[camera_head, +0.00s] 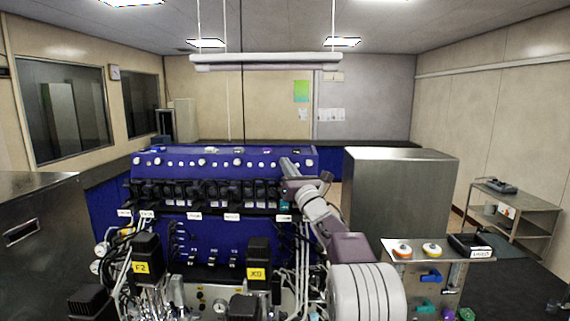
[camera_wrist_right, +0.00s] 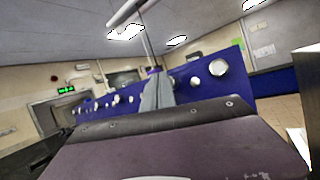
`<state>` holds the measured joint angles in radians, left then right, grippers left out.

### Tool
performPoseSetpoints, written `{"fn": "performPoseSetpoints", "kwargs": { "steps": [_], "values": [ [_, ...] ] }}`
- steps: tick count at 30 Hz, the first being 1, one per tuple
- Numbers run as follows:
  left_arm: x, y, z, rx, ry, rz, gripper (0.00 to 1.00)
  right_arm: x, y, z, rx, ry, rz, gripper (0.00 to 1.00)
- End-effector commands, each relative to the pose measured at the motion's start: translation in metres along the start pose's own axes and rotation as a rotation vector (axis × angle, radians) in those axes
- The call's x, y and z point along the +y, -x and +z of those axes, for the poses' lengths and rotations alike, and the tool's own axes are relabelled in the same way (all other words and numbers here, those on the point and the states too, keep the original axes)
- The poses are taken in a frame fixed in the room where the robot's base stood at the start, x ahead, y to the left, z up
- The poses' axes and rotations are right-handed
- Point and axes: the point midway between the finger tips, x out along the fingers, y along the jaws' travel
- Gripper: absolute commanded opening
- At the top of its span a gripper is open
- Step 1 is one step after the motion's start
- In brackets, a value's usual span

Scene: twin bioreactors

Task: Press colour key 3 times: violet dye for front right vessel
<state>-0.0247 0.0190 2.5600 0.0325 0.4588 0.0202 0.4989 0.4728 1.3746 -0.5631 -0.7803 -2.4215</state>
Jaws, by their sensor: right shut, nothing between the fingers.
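A blue console (camera_head: 225,158) runs across the middle of the head view, with a row of pale round knobs on its face and small coloured caps along its top. A violet cap (camera_head: 267,149) is near its right end. My right gripper (camera_head: 287,163) is shut and empty at the console's right end. In the wrist view the grey fingers (camera_wrist_right: 157,92) point at the console, with a violet spot (camera_wrist_right: 153,70) just beyond their tips; contact cannot be told. A black vessel head with a yellow label (camera_head: 257,273) stands front right of centre. My left gripper is out of view.
Another black vessel head (camera_head: 146,258) with a yellow label stands at the left, among tubes and cables. A steel cabinet (camera_head: 400,195) stands right of my arm. A steel stand (camera_head: 425,268) with coloured knobs is at the front right. A side table (camera_head: 515,208) stands by the right wall.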

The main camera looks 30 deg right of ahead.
Motion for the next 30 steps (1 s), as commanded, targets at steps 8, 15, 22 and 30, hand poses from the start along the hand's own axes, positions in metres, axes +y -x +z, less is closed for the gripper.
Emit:
{"fn": "performPoseSetpoints", "kwargs": {
  "steps": [8, 15, 22, 30],
  "values": [
    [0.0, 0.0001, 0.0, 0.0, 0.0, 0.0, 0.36, -0.0019, -0.0025, -0.0012, -0.001, 0.0, 0.0, 0.0],
    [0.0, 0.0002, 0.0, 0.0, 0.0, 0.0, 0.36, -0.0037, -0.0045, -0.003, -0.001, 0.0, -0.001, 0.0],
    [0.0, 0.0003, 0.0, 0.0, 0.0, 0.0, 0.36, -0.0051, -0.0065, -0.0038, -0.002, 0.001, -0.001, 0.0],
    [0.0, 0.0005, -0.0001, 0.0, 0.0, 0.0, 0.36, -0.0057, -0.0078, -0.0034, -0.004, 0.002, 0.0, 0.0]
  ]
}}
